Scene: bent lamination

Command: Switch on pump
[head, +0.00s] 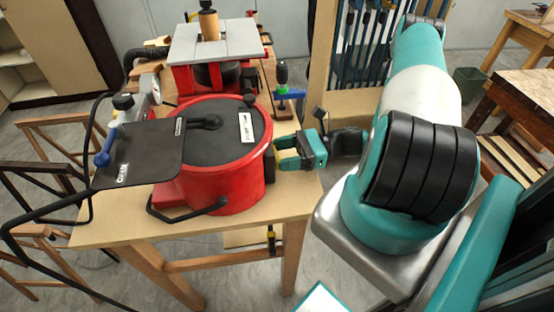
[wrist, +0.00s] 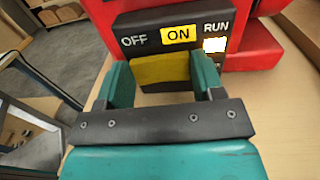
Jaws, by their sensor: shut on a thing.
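The pump appears as a red round drum with a dark lid (head: 228,187) on the wooden bench in the head view. Its black switch panel (wrist: 146,44) reads OFF, ON and RUN in the wrist view. The ON label (wrist: 179,34) is yellow, and a bright white lamp (wrist: 214,45) shows below RUN. My gripper (head: 284,154) is at the drum's right side. In the wrist view my gripper (wrist: 162,84) has its teal fingers either side of a yellow switch piece (wrist: 160,71) and is shut on it. The piece lies below ON; its lower edge is partly hidden.
A black plate (head: 138,154) and a dark hose sit at the drum's left. A red machine with a grey table top (head: 200,48) stands behind. A blue clamp (head: 291,94) is near the bench's back right edge. Wooden frames stand at the left.

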